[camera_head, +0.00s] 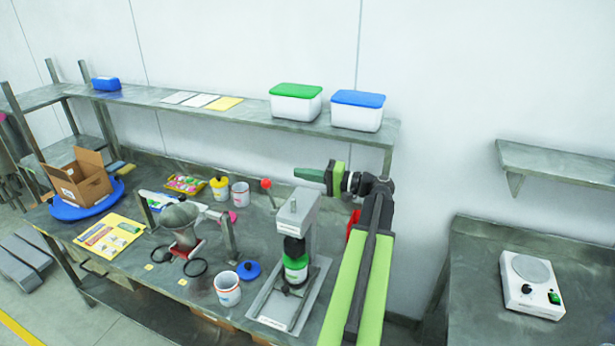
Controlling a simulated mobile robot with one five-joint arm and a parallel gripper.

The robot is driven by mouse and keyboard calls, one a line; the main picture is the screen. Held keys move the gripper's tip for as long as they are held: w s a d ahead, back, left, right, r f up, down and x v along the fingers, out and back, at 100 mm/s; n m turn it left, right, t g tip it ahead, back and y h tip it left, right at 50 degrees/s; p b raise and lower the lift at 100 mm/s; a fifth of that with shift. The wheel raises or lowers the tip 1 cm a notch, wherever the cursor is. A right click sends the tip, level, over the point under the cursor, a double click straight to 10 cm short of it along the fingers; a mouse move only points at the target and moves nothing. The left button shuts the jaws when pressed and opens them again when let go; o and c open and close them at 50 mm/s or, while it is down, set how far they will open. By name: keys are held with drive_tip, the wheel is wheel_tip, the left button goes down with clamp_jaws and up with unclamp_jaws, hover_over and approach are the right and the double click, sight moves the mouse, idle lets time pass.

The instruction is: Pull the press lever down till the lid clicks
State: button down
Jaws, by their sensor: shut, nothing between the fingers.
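The press (297,208) stands near the right end of the workbench, with a grey column on a flat metal base. Its lever (267,184) has a red ball knob and sticks up to the left of the press head. A white and green container (296,268) stands under the black pressing part; whether its lid is seated cannot be told. My gripper (299,173) is shut and empty. It points left above the press, to the right of the red knob and apart from it in the picture.
An open white tin (227,289) and a blue lid (249,270) lie left of the press base. A funnel stand (182,222) is further left. A shelf (230,112) with white boxes runs behind the bench. A scale (531,285) sits on the right-hand table.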

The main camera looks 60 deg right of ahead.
drive_tip(key=w+a, duration=0.4)
drive_tip(key=a, duration=0.1)
drive_tip(key=shift+w+a+f+b, duration=0.25)
drive_tip(key=shift+w+f+b, duration=0.1)
drive_tip(key=shift+f+b, duration=0.1)
